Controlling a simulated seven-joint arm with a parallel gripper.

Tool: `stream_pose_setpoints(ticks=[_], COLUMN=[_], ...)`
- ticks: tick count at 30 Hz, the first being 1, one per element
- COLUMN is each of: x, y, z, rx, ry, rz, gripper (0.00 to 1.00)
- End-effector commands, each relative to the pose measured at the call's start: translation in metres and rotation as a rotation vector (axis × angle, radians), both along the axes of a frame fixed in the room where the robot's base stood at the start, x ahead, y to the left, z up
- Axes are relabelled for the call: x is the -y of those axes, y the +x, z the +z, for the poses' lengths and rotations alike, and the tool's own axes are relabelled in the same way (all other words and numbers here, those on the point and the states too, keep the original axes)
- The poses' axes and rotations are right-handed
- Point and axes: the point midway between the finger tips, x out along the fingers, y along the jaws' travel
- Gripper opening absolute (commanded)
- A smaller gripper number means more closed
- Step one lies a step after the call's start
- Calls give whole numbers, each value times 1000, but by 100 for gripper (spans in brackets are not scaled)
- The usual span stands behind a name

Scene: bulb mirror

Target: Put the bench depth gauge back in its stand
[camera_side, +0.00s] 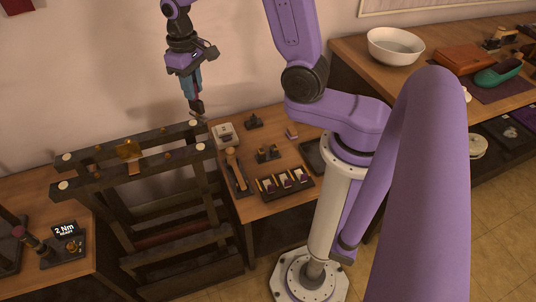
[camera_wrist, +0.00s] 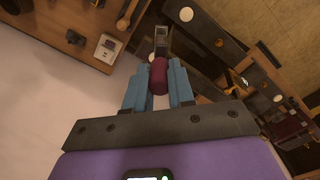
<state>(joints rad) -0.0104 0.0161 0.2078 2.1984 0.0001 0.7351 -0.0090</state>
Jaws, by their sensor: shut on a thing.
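My gripper (camera_side: 191,88) is up at the back, above the wooden bench and the rack. Its blue fingers (camera_wrist: 158,90) are shut on a tool with a maroon grip (camera_wrist: 158,74) and a dark, metallic far end (camera_wrist: 161,40). I take this tool to be the bench depth gauge; in the side view it hangs below the fingers as a small dark shape (camera_side: 196,107). It is clear of the bench. I cannot tell which item is its stand. A small dark holder (camera_side: 254,121) stands at the back of the bench, and another dark holder (camera_side: 268,154) nearer the middle.
A white box (camera_side: 224,133) sits at the bench's back left, near a tool in a dark tray (camera_side: 236,172). A tray of several pieces (camera_side: 286,183) lies at the front. A dark slatted rack (camera_side: 135,153) stands to the left, its top rails close below my gripper.

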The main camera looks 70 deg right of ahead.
Motion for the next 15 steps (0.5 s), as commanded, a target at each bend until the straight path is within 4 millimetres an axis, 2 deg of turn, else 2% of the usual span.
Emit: stream_pose_setpoints(ticks=[10, 15], x=[0, 0], y=[1, 2], z=[1, 18], rx=[2, 7], ry=[0, 0], rz=[-3, -3], gripper=[0, 0])
